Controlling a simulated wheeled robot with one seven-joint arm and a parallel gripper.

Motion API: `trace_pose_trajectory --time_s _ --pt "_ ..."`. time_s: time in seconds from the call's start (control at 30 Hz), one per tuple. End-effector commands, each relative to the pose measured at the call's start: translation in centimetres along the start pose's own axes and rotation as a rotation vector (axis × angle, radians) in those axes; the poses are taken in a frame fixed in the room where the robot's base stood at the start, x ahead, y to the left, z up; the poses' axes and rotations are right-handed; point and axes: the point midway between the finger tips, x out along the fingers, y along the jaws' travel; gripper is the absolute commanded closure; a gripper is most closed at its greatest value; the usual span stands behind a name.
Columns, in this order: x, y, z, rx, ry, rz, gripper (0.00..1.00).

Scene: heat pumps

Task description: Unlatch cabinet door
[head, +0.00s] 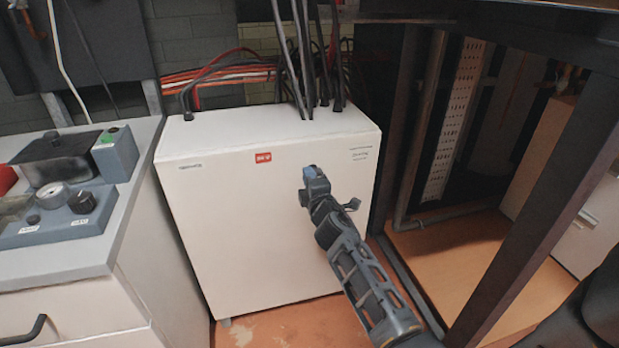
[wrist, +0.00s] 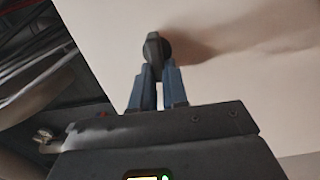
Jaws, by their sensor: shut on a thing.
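The white cabinet (head: 250,220) stands in the middle of the head view, with a red label near the top of its door. Its door looks closed. My gripper (head: 312,180) is at the right part of the door front in the head view. In the wrist view my gripper (wrist: 158,80) has its two blue fingers close together on a small dark latch knob (wrist: 154,46) on the white door (wrist: 240,80). The latch is hidden behind my gripper in the head view.
A grey-topped counter (head: 85,245) with instruments stands at the left. Several cables (head: 305,60) enter the cabinet top. A dark frame post (head: 545,220) stands at the right, with open orange floor (head: 450,250) behind it.

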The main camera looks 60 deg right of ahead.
Motion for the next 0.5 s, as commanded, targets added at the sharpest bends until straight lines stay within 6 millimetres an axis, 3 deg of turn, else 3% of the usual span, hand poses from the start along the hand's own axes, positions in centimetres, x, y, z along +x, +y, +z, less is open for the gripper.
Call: trace_pose_trajectory --time_s 0.5 --pt "-0.04 -0.19 -0.09 -0.03 0.002 -0.002 1.0"
